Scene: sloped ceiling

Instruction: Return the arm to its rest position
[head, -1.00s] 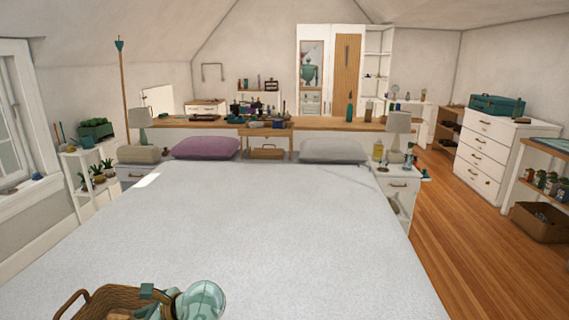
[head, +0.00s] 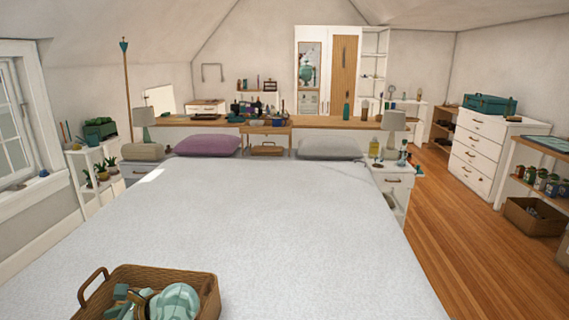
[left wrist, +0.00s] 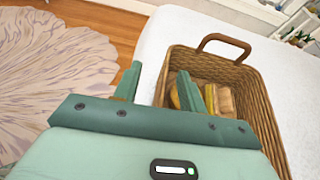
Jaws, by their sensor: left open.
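One finger stands over the bed's edge, and the other overlaps the near side of a brown woven basket (left wrist: 262,110). I cannot tell its height above the basket. In the head view the basket (head: 205,287) sits on the bed at the bottom left. Teal rounded parts in front of it seem to be my left arm and hide part of its inside. My right gripper is in neither view.
The basket holds yellow and tan items (left wrist: 224,100). The bed (head: 300,230) is otherwise clear up to a purple pillow (head: 208,145) and a grey pillow (head: 330,148). Wooden floor (head: 460,230) is open on the right. A round patterned rug (left wrist: 50,75) lies beside the bed.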

